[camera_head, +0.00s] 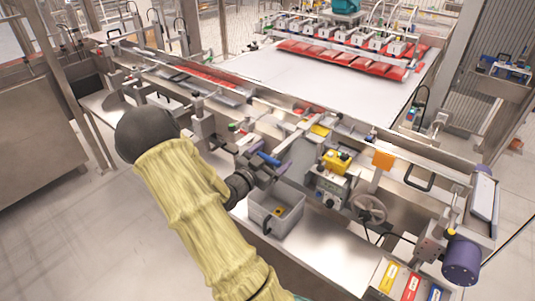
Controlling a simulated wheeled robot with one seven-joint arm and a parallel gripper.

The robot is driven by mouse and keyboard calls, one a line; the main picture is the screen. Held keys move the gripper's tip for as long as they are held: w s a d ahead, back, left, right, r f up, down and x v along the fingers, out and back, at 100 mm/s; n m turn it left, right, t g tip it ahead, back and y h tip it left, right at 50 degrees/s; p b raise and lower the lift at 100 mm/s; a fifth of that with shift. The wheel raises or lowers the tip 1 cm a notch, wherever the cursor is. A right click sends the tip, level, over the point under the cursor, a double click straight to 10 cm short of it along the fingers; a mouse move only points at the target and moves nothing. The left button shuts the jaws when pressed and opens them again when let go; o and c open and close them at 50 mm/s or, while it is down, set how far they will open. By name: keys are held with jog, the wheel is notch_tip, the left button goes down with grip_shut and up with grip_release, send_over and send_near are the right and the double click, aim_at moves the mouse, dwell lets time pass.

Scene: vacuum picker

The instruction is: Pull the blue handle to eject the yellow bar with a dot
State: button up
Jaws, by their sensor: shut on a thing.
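My gripper (270,168) is shut on the blue handle (267,158), in the middle of the head view above the bench. The gripper's dark fingers cover part of the handle. A small yellow piece with a dark mark (280,211) lies inside the grey bin (292,222), just below and to the right of my gripper. It is too small to tell for sure whether it is the yellow bar with a dot. Another yellow piece (320,130) shows in the machine's rail behind the handle.
A yellow button box (336,161) and a handwheel (369,208) stand to the right of the bin. A purple cylinder (461,260) is at the bench's right end. Yellow, red and blue labelled blocks (411,287) lie at the front right. The bench left of the handwheel has bare metal.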

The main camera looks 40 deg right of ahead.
jog(key=shift+a+f, duration=0.15)
jog(key=shift+a, duration=0.05)
jog(key=o, duration=1)
jog(key=shift+o, duration=0.7)
jog(key=shift+a, duration=0.3)
jog(key=shift+d, duration=0.15)
jog(key=s+a+b, duration=0.2)
jog(key=a, duration=1.5)
jog(key=shift+s+a, duration=0.25)
jog(key=shift+s, duration=0.15)
